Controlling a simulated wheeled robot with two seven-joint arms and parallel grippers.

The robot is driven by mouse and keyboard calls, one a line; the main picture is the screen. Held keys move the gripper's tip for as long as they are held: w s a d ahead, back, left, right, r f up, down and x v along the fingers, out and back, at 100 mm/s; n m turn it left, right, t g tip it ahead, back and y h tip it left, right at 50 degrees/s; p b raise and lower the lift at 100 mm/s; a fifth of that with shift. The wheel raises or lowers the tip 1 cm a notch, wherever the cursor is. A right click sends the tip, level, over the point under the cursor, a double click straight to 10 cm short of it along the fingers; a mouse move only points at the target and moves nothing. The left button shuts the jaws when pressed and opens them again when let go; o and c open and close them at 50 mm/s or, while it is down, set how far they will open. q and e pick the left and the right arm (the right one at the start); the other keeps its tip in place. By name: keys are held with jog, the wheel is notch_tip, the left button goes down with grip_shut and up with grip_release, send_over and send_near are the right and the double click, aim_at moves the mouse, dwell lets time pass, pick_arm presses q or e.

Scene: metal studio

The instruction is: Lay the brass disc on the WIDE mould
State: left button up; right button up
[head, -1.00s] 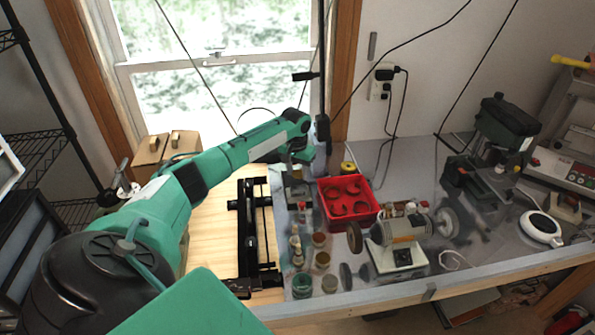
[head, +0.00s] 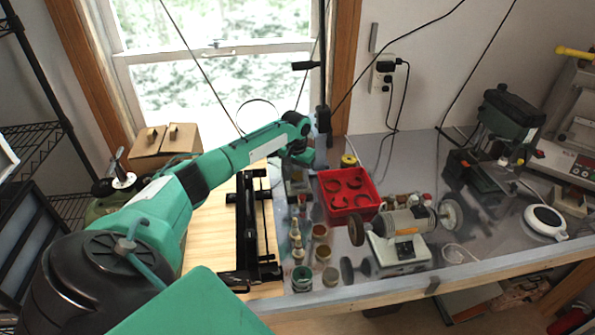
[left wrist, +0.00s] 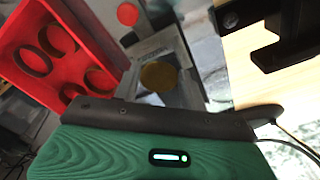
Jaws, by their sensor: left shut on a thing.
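The brass disc (left wrist: 158,76) shows in the left wrist view as a dull gold round, just beyond the dark edge of my left gripper. My left gripper (head: 298,156) is shut on it in the head view, low over the back of the bench, left of the red bin; its fingertips are mostly hidden. A grey metal block (left wrist: 184,50) lies below and behind the disc in the left wrist view. It also shows in the head view (head: 296,188), under the gripper. It may be a mould, but I cannot read any WIDE label. My right gripper is not in view.
A red bin (head: 374,208) with several dark rings stands right of the gripper. Small jars and bottles (head: 299,243) stand in front. A black rail fixture (head: 246,225) lies left on the wooden board. A bench grinder (head: 405,225) stands to the right.

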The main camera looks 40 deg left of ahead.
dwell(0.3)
pick_arm(q)
jog(key=shift+f+p, duration=0.25)
jog(key=shift+p, duration=0.1)
dwell(0.4)
jog(key=o, duration=1)
jog(key=shift+o, duration=0.2)
jog(key=shift+r, duration=0.1)
jog(key=shift+r, duration=0.35)
notch_tip(320, 180, up, 13)
jog(key=b, duration=0.4)
jog(key=shift+s, duration=0.45)
